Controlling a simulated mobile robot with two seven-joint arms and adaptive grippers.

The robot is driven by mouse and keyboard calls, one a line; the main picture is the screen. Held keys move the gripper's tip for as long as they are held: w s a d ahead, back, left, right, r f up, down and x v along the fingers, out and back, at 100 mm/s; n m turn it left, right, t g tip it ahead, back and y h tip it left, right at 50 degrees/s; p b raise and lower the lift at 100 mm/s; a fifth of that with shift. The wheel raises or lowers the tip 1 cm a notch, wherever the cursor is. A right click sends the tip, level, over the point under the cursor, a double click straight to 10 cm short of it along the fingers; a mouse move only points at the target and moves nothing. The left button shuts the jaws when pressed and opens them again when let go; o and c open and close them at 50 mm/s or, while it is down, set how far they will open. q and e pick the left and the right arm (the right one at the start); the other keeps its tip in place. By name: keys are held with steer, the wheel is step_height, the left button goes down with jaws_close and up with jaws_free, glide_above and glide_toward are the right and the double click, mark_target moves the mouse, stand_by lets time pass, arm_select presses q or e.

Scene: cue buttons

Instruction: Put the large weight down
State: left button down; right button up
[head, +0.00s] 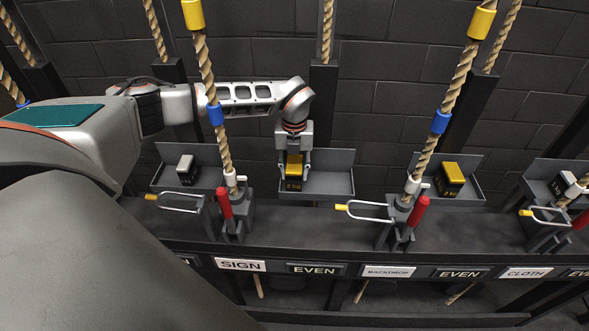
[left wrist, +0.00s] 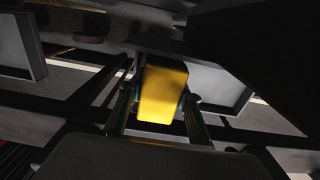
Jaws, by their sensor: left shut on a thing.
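My left gripper (head: 293,158) reaches down at the middle tray (head: 340,182) in the head view. It is shut on a large dark weight with a yellow top (head: 292,184). The weight is upright, low over or in that tray; I cannot tell whether it touches the floor of it. In the left wrist view the yellow top of the weight (left wrist: 163,92) sits between the two fingers (left wrist: 160,112). A similar yellow-topped weight (head: 450,180) stands in the tray to the right. My right gripper is out of view.
A smaller weight with a pale top (head: 186,170) stands in the left tray. Twisted ropes (head: 208,80) with yellow and blue bands rise beside the trays. Red handles (head: 224,204) and wire loops with yellow tips (head: 365,211) stand along the rail, above labels such as SIGN (head: 240,265).

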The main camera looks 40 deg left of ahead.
arm_select(q)
steer(key=shift+w+r, duration=0.2)
steer(key=shift+r, duration=0.05)
steer(key=c, duration=1.4)
jaws_free()
steer(key=shift+s+f, duration=0.2)
steer(key=shift+c, duration=0.2)
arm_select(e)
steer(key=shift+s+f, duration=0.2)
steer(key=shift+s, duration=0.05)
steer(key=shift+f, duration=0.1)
arm_select(q)
step_height(320, 180, up, 12)
steer(key=shift+r+p, duration=0.1)
steer(key=shift+p, duration=0.9)
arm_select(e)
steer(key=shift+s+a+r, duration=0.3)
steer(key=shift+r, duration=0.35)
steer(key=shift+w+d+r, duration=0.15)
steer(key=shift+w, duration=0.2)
